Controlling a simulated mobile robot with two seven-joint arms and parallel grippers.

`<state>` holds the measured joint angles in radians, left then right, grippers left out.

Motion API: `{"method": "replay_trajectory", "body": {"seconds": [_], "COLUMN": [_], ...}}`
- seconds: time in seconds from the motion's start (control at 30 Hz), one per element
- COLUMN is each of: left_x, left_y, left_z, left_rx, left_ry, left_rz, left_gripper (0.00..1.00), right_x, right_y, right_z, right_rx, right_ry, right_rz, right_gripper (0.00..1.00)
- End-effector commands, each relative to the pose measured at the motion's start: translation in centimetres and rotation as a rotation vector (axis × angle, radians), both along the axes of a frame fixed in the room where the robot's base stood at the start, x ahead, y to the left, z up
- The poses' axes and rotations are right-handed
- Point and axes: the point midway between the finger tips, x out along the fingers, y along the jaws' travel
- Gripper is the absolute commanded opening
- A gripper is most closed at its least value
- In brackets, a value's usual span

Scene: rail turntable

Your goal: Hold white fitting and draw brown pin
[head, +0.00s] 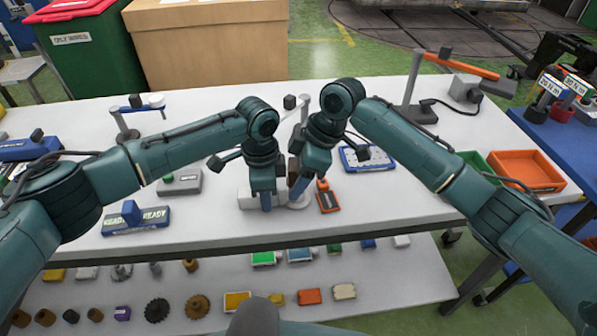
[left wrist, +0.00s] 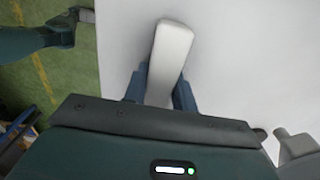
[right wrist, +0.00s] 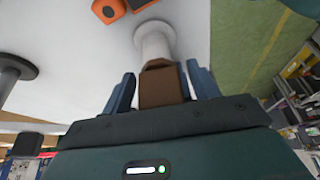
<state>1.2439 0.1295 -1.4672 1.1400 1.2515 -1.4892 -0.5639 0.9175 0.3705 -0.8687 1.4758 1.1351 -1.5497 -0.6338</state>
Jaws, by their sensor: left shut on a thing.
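The white fitting (left wrist: 171,52) is a pale block between the blue fingers of my left gripper (left wrist: 160,88), which is shut on it. In the head view the fitting (head: 247,199) shows low at the bench front, partly hidden by my left gripper (head: 266,202). The brown pin (right wrist: 160,86) is a square-sided piece between the fingers of my right gripper (right wrist: 161,82). Those fingers are open, with gaps on both sides of the pin. Beyond the pin is a white round post (right wrist: 154,44) on a disc base. In the head view my right gripper largely hides the pin.
An orange-and-black device (head: 328,198) lies close to the right of the grippers. A blue-framed tray (head: 368,158) is behind it. A grey box (head: 180,183) and a blue block marked READY (head: 137,219) are at left. Green and orange bins (head: 527,170) stand at right.

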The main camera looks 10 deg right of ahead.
Motion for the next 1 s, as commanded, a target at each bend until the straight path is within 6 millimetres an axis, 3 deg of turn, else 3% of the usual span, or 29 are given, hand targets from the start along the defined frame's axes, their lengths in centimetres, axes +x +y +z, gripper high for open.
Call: {"method": "replay_trajectory", "body": {"seconds": [0.57,0.6,1.0], "left_x": [0.03,0.03,0.02], "left_y": [-0.05,-0.05,-0.05], "left_z": [0.1,0.1,0.09], "left_rx": [-0.002,-0.002,-0.001], "left_ry": [-0.001,-0.001,-0.001], "left_rz": [0.0,0.0,-0.001], "left_gripper": [0.0,0.0,0.0], "right_x": [0.01,0.01,0.02], "right_y": [-0.02,-0.02,-0.03], "right_z": [0.06,0.06,0.06], "right_rx": [0.0,0.0,0.0], "right_ry": [0.0,0.0,0.0], "right_rz": [0.0,0.0,-0.001], "right_gripper": [0.12,0.38,0.06]}}
